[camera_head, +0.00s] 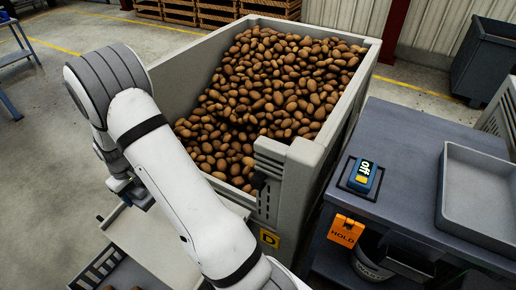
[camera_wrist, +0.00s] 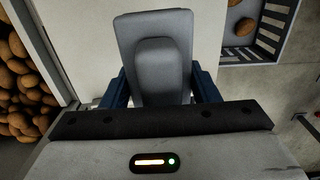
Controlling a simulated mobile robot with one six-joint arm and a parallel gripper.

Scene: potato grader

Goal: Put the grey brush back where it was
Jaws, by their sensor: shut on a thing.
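The grey brush (camera_wrist: 155,45) is between the blue fingers of my gripper (camera_wrist: 162,88) in the wrist view. My gripper is shut on it. The brush's smooth grey back faces the camera, and its bristles are hidden. A pale flat surface (camera_wrist: 90,40) lies behind the brush; I cannot tell whether the brush touches it. In the head view my white arm reaches down to the left of the big potato bin, and the brush cannot be made out there.
The big grey bin (camera_head: 310,170) full of potatoes (camera_head: 275,90) stands close beside my arm. A slatted crate (camera_head: 97,266) is at lower left; a potato lies in it in the wrist view. At right, a dark bench (camera_head: 415,140) bears a blue "off" block (camera_head: 363,174) and a grey tray (camera_head: 449,190).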

